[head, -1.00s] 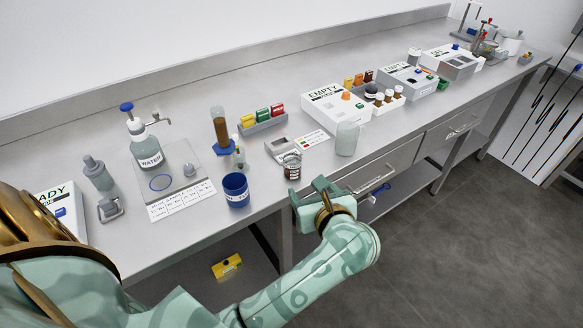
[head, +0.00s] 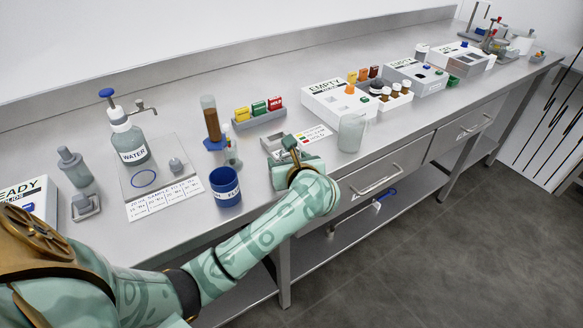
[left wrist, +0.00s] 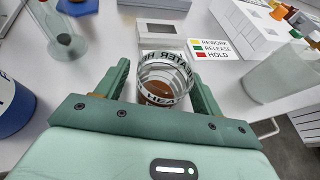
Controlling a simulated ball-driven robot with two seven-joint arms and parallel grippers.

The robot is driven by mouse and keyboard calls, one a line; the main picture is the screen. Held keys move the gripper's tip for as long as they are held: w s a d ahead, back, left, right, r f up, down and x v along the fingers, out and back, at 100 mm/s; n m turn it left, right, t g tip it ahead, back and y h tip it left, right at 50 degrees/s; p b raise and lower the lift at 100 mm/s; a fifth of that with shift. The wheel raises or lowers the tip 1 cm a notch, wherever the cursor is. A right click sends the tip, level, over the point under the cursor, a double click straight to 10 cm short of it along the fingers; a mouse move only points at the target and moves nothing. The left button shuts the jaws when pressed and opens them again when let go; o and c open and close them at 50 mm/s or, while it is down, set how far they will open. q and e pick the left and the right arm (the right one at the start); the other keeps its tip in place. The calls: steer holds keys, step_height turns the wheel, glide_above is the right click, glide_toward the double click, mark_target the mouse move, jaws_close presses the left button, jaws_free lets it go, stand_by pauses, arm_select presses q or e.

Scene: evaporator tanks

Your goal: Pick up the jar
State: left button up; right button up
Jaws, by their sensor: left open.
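A small clear glass jar (left wrist: 164,82) with brown contents and a dark-lettered white band stands on the bench in the left wrist view. My left gripper (left wrist: 162,75) is open, with one finger on each side of the jar. I cannot tell whether either finger touches the glass. In the head view my left gripper (head: 290,156) is at the bench's front part and hides the jar. My right gripper is not in view.
A frosted glass beaker (head: 351,134) stands just right of the gripper, and a blue cup (head: 225,188) to its left. Behind are a grey scale-like device (left wrist: 162,29) and a colour-label card (head: 311,137). The bench's front edge is close.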

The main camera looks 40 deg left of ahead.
arm_select(q)
steer(key=shift+w+a+f, duration=0.35)
steer(key=shift+a, duration=0.05)
steer(key=shift+r, duration=0.15)
steer(key=shift+c, duration=0.6)
steer(key=c, duration=1)
steer(key=shift+c, duration=0.3)
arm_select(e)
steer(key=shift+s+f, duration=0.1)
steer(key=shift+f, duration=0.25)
arm_select(q)
steer(key=shift+r, duration=0.1)
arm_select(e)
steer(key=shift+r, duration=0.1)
